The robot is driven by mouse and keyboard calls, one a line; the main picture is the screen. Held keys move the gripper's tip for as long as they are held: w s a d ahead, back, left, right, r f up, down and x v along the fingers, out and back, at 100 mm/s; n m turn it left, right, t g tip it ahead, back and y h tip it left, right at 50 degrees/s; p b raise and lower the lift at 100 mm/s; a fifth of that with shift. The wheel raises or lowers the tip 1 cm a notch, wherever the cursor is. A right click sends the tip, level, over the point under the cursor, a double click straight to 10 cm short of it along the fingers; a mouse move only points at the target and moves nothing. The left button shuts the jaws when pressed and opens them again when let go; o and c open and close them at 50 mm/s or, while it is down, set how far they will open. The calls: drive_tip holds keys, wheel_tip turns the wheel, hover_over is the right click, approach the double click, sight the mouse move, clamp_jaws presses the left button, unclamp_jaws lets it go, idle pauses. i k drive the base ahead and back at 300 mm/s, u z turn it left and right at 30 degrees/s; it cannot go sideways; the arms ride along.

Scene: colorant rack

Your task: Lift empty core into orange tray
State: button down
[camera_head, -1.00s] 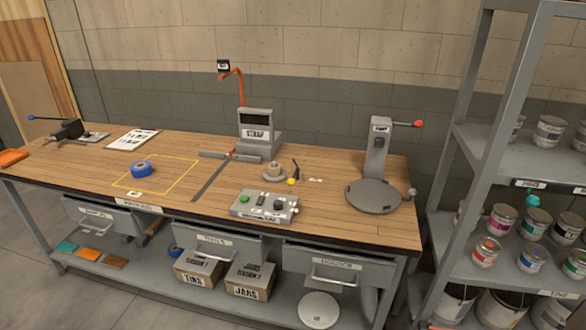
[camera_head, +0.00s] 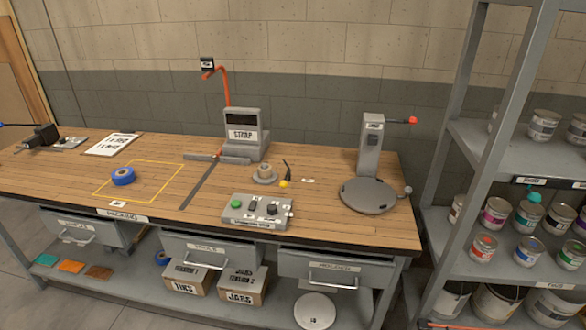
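A blue tape roll (camera_head: 123,176) lies inside the yellow outline at the left of the bench. No orange tray shows on the benchtop in the current view. A flat orange piece (camera_head: 71,266) lies on the lower shelf between a green and a brown one.
The wooden bench (camera_head: 155,207) carries a strap machine (camera_head: 241,137), a control box (camera_head: 258,211) and a round-plate stand (camera_head: 368,195). A shelf rack with paint cans (camera_head: 493,213) stands at the right. Boxes (camera_head: 240,284) and another blue roll (camera_head: 161,257) are under the bench.

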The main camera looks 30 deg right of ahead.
sight(264, 174)
drive_tip(key=z, duration=0.6)
drive_tip(key=k, duration=1)
drive_tip(key=u, duration=0.05)
drive_tip(key=i, duration=0.95)
